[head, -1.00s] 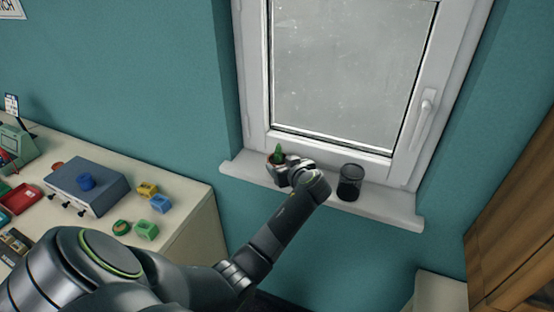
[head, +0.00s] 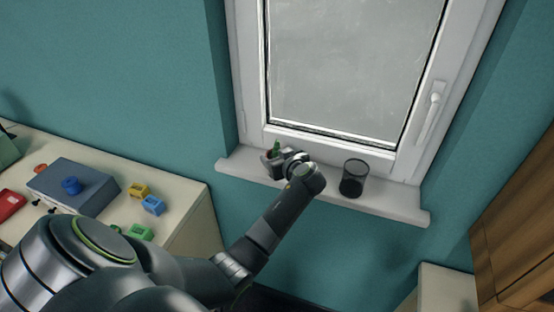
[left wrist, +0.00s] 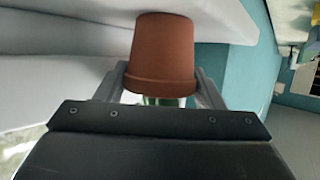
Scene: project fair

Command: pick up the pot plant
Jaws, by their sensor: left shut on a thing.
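The pot plant, a small green plant (head: 277,147) in a terracotta pot, is at the left part of the window sill in the head view. My left gripper (head: 270,160) is shut on the pot and hides most of it there. In the left wrist view the terracotta pot (left wrist: 162,50) appears upside down between the two fingers, with a bit of green below its rim. I cannot tell whether the pot touches the sill. My right gripper is not in view.
A dark mesh cup (head: 354,178) stands on the white sill (head: 400,205), right of my gripper. The closed window rises behind. At left, a table (head: 185,185) carries a grey-blue box (head: 75,183) and coloured blocks. A wooden cabinet (head: 520,225) is at right.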

